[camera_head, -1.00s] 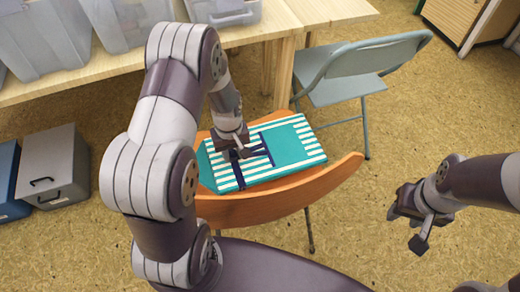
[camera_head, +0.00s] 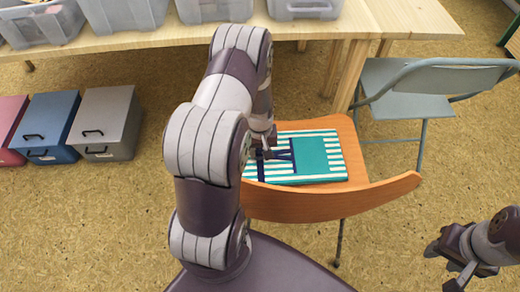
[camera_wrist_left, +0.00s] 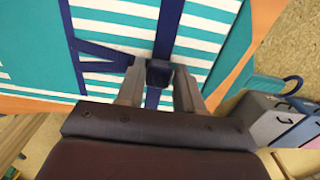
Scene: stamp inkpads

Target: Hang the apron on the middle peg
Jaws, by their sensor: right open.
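The folded apron (camera_head: 318,155), teal with white stripes and navy straps, lies flat on the seat of a wooden chair (camera_head: 335,205). My left gripper (camera_head: 263,152) is low over the apron's left part, at the navy straps. In the left wrist view the striped apron (camera_wrist_left: 205,30) fills the upper part. The left fingers (camera_wrist_left: 159,88) stand on either side of a small dark navy piece (camera_wrist_left: 159,73). I cannot tell whether they grip it. My right gripper (camera_head: 447,266) is open and empty, off the chair at lower right. No pegs are in view.
A wooden table (camera_head: 130,42) with grey plastic bins (camera_head: 125,14) runs along the back. A grey folding chair (camera_head: 430,85) stands right of the wooden chair. Grey (camera_head: 106,122), blue (camera_head: 46,127) and red boxes sit on the floor at left. The floor at front left is clear.

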